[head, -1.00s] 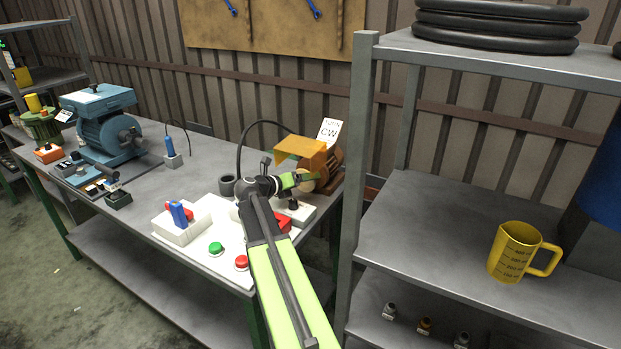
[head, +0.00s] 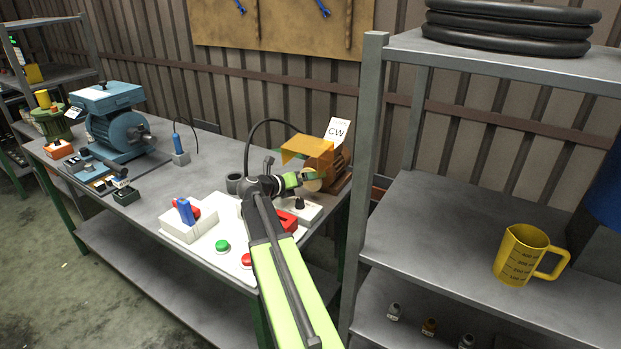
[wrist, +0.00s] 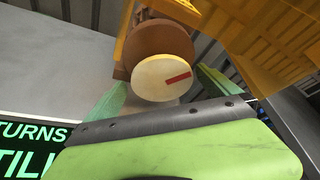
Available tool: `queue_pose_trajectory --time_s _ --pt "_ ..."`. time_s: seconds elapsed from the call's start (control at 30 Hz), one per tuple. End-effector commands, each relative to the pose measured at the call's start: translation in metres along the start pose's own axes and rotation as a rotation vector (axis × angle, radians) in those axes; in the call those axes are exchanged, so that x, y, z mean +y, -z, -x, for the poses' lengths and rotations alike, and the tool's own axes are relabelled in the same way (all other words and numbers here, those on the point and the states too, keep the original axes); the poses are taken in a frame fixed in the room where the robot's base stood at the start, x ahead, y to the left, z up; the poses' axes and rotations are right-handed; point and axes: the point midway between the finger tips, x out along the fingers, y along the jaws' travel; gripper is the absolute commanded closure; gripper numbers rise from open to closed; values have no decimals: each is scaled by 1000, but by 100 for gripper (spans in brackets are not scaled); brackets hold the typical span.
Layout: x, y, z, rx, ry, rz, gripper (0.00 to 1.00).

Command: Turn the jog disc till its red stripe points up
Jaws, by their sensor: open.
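The jog disc is a cream disc (wrist: 152,80) on the front of a brown motor, with a red stripe (wrist: 178,78) on its face. In the wrist view the stripe runs from near the middle to the right and slightly up; that view is tilted. My gripper (wrist: 160,92) is open, with one green finger on each side of the disc's lower part. I cannot tell whether either finger touches it. In the head view the disc (head: 312,184) is partly hidden behind my gripper (head: 304,180), and its stripe cannot be made out.
An orange guard (head: 305,146) sits over the motor, with a "CW" card (head: 337,130) behind. A green button (head: 222,245) and red button (head: 247,260) lie left of my arm. A grey shelf post (head: 365,190) stands close on the right. A dark display (wrist: 30,148) shows green letters.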

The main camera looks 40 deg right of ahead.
Motion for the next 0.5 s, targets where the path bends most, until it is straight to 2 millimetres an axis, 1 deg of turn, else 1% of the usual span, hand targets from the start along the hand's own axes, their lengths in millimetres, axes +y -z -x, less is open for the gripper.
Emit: queue_pose_trajectory --time_s 0.03,0.3,0.4,0.5 --pt "-2 -1 9 0 -1 0 0" --pt "-4 -2 54 1 0 -1 0" --pt "-4 -1 62 3 2 -2 0" --pt "-2 0 64 3 1 -3 0"
